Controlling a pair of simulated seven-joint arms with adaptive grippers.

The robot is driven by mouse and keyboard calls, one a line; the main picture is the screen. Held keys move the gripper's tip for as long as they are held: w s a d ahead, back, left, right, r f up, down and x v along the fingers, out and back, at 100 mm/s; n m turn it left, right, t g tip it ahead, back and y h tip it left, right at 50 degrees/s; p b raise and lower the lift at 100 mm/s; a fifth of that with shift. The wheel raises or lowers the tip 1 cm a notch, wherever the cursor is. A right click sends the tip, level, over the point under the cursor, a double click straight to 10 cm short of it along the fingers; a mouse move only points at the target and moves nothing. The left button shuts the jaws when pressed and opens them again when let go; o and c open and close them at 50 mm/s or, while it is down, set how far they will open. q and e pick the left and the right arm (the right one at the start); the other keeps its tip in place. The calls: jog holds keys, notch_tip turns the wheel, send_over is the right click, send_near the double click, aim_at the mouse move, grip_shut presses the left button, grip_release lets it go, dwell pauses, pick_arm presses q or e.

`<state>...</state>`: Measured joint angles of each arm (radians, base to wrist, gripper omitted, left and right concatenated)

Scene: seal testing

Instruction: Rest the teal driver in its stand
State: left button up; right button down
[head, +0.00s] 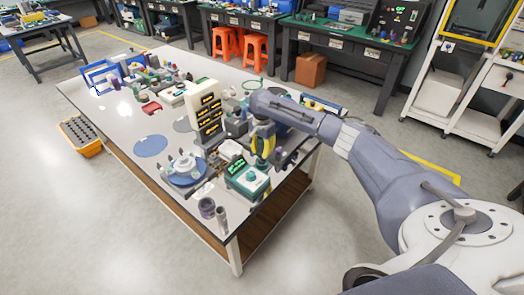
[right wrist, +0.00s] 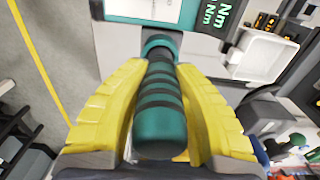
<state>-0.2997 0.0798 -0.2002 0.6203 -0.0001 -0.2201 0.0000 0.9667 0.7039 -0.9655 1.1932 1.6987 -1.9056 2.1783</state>
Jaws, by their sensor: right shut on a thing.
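The teal driver (right wrist: 160,110), a thick handle with dark bands, lies between the yellow fingers of my right gripper (right wrist: 160,125), which is shut on it. In the head view my right gripper (head: 264,143) is over the near right part of the table, just behind a teal-and-white meter (head: 248,178). The meter's edge (right wrist: 140,12) and green "Nm" display show beyond the driver's far end in the right wrist view. I cannot tell whether the driver touches it. The driver's stand cannot be made out for sure. My left gripper is not in view.
A blue round plate (head: 187,172) bears a fixture. A dark cup (head: 207,207) and a grey cylinder (head: 222,216) stand at the near corner. The table (head: 118,120) has bare room at left.

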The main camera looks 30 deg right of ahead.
jog(key=shift+d, duration=0.1)
dwell(0.5)
jog(key=c, duration=1.1)
grip_release()
jog(key=shift+f, duration=0.15)
jog(key=shift+r, duration=4.55)
